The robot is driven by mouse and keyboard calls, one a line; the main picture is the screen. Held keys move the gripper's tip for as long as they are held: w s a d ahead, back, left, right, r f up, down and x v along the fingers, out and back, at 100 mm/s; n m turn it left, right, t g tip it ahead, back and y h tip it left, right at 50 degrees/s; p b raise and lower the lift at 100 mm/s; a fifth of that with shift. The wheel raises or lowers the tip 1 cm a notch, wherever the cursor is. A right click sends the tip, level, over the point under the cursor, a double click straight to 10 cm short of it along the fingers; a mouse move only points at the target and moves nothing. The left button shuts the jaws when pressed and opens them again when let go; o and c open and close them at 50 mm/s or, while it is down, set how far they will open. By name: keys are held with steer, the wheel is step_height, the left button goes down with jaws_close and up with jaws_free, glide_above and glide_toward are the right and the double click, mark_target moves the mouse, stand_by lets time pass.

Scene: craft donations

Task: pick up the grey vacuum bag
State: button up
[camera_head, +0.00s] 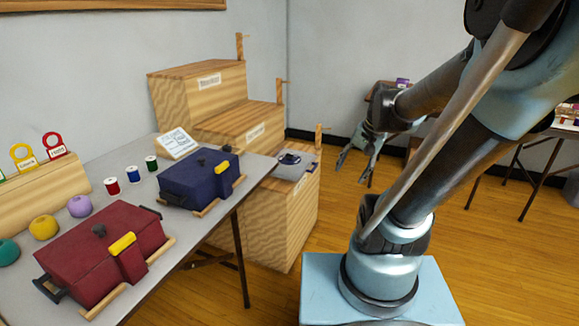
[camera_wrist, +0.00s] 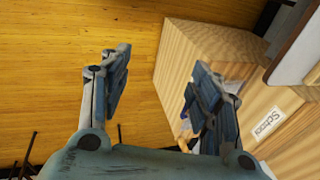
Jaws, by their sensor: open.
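A flat grey item with a dark round patch (camera_head: 296,171) lies on top of the lowest wooden box, beside the grey table; it looks like the grey vacuum bag, but it is small and I cannot be sure. My gripper (camera_head: 356,168) is open and empty, in the air to the right of that box and apart from it. In the wrist view, my gripper (camera_wrist: 160,62) has its two fingers spread over the wood floor and the box edge. I cannot make out the bag there.
Stepped wooden boxes (camera_head: 264,212) with thin posts stand by the wall. The grey table (camera_head: 215,217) on the left carries a red case (camera_head: 75,250), a blue case (camera_head: 190,183), spools and yarn balls. Open wood floor (camera_head: 275,290) lies between table and my base. Other tables stand behind.

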steer(key=w+a+m+y, duration=0.3)
steer(key=w+m, duration=0.2)
steer(key=w, duration=0.6)
steer(key=w+a+m+y, duration=0.2)
steer(key=w+a+m, duration=0.15)
steer(key=w, duration=0.75)
steer(key=w+f+m+t+y, duration=0.25)
steer(key=w+f+m, duration=0.25)
steer(key=w, duration=0.4)
steer(key=m+y, duration=0.3)
steer(key=m, duration=0.1)
glide_above(294, 160)
steer(key=s+d, duration=0.1)
steer(key=d, duration=0.3)
steer(key=shift+h, duration=0.25)
step_height(294, 160, down, 10)
steer(key=shift+d+f, duration=0.15)
steer(key=shift+f+x, duration=0.1)
steer(key=shift+x, duration=1.2)
steer(key=shift+f+x, duration=0.15)
steer(key=shift+x, duration=1.15)
steer(key=shift+s+d, duration=0.1)
steer(key=shift+s, duration=0.05)
jaws_close()
